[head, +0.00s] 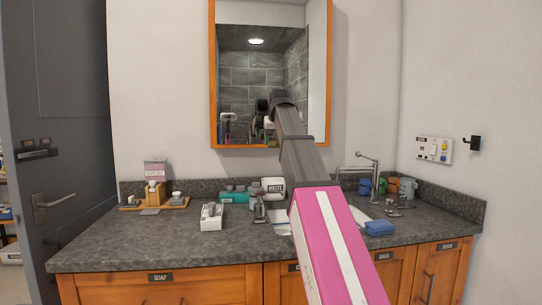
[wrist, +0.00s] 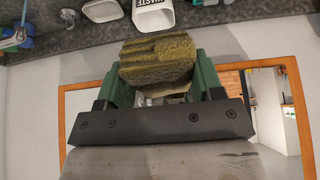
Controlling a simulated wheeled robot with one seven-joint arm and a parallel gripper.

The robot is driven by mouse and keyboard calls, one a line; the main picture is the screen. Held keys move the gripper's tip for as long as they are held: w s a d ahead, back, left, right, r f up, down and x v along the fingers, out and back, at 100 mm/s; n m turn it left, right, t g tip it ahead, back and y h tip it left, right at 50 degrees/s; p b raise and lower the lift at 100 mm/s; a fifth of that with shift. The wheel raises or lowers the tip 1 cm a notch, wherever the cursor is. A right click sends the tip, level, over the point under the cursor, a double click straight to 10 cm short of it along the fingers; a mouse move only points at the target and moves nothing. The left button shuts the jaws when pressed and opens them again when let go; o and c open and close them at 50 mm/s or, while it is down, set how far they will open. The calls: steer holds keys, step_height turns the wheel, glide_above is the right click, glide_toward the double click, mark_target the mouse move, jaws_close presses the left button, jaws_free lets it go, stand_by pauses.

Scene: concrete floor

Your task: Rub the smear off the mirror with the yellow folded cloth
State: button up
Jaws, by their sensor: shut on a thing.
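The mirror (head: 236,75) hangs on the wall in an orange wooden frame, and its lower part shows in the wrist view (wrist: 80,105). My gripper (head: 278,98) is in front of the mirror's lower middle in the head view. In the wrist view, its green fingers (wrist: 158,78) are shut on the yellow folded cloth (wrist: 158,58). The cloth is hidden in the head view. I cannot tell whether it touches the glass. No smear can be made out on the mirror in the head view. A dark mark shows low in the wrist view, but its surface is unclear.
Below is a grey counter (head: 150,240) with a sink and tap (head: 375,175). A white waste bin (head: 273,185), a soap tray (head: 155,205) and a blue folded item (head: 379,228) stand on it. A grey door (head: 60,120) is at left.

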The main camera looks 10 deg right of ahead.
steer(key=shift+w+a+r, duration=0.15)
steer(key=shift+w+r, duration=0.4)
steer(key=shift+w, duration=0.1)
steer(key=w, duration=0.6)
steer(key=shift+o, duration=0.7)
steer(key=shift+w, duration=0.75)
steer(key=d, duration=0.4)
stand_by(0.6)
